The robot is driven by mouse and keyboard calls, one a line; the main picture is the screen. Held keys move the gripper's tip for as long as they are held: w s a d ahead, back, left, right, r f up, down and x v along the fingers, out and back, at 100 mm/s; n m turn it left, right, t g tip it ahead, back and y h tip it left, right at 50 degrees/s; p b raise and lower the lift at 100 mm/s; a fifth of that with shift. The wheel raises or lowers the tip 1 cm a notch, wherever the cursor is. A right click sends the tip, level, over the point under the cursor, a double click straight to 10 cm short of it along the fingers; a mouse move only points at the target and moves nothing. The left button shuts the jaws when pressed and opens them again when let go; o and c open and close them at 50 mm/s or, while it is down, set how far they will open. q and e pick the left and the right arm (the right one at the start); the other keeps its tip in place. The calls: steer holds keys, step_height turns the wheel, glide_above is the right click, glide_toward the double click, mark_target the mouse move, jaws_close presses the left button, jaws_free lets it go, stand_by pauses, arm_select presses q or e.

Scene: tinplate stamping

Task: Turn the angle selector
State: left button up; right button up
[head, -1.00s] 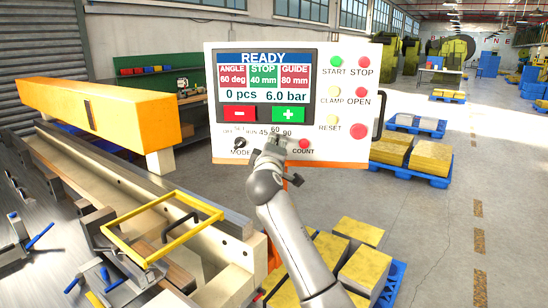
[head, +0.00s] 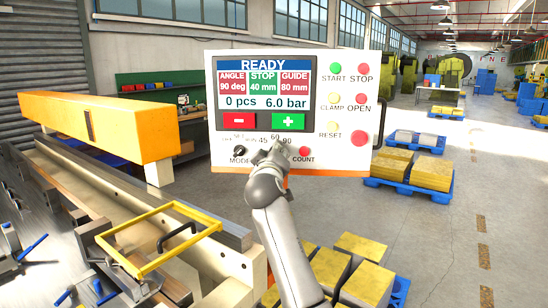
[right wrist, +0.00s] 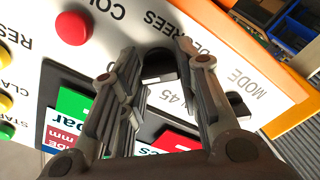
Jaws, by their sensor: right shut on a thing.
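The control panel (head: 380,65) faces me, and its screen (head: 264,88) reads READY, ANGLE 90 deg, STOP 40 mm, GUIDE 80 mm. The black angle selector (right wrist: 158,67) is between the fingers of my right gripper in the right wrist view. My right gripper (right wrist: 156,55) is shut on it, with a finger on either side. In the head view my right gripper (head: 276,150) covers the selector, below the labels 45, 60 and 90. My left gripper is not in view.
The black MODE knob (head: 239,151) is left of the selector and the red COUNT button (head: 305,151) is close on its right. A yellow frame (head: 150,240) and an orange beam (head: 125,125) stand at the left. Pallets with yellow stacks (head: 430,172) are on the floor at right.

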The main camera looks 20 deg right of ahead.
steer(key=shift+f, duration=0.2)
steer(key=o, duration=1)
steer(key=shift+r, duration=0.1)
steer(key=v, duration=1.2)
